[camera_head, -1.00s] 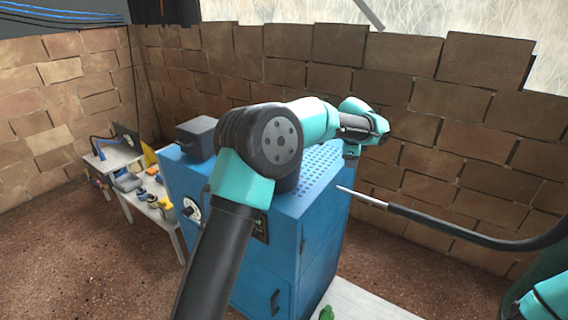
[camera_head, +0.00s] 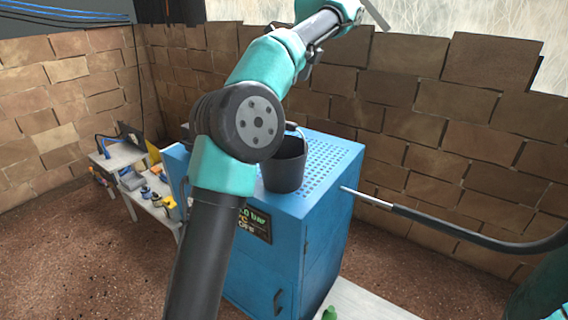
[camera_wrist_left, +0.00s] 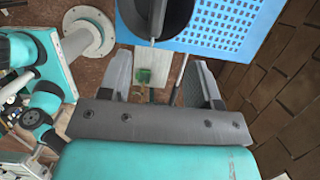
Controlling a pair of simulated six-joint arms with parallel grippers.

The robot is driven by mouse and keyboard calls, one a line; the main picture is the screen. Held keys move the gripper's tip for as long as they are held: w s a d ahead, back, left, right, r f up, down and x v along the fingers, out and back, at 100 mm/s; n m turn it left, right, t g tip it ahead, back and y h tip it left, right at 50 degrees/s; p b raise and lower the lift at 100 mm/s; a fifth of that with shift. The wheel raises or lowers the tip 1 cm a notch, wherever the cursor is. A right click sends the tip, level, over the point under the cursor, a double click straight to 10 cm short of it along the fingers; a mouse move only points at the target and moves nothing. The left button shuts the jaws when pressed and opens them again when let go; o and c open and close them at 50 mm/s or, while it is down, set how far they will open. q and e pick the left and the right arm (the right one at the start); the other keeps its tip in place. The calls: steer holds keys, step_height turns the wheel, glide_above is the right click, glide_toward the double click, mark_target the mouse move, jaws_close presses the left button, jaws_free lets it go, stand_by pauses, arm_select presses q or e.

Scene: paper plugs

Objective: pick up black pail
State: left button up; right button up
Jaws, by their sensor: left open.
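The black pail (camera_head: 284,174) stands upright on the perforated top of the blue cabinet (camera_head: 335,160). My left arm's elbow covers its left side in the head view. In the left wrist view the pail (camera_wrist_left: 176,22) is at the top, with a thin grey handle (camera_wrist_left: 153,28) across it. My left gripper (camera_wrist_left: 160,78) is open there, its fingers apart and empty, with the pail beyond the fingertips. In the head view my left arm reaches up past the top edge, above the pail. My right gripper does not show.
A low table (camera_head: 155,200) with small items stands at the left. Brick walls (camera_head: 440,110) close the back. Floor is open at the lower left.

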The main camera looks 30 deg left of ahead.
arm_select(q)
steer(key=x, duration=1.2)
steer(key=shift+f, duration=0.15)
steer(key=shift+f, duration=0.1)
steer(key=x, duration=0.4)
steer(key=shift+s+a, duration=0.1)
steer(key=shift+s, duration=0.1)
steer(key=shift+a+f, duration=0.1)
steer(key=shift+f, duration=0.35)
steer(key=shift+f, duration=0.15)
stand_by(0.3)
steer(key=shift+c, duration=0.4)
jaws_close()
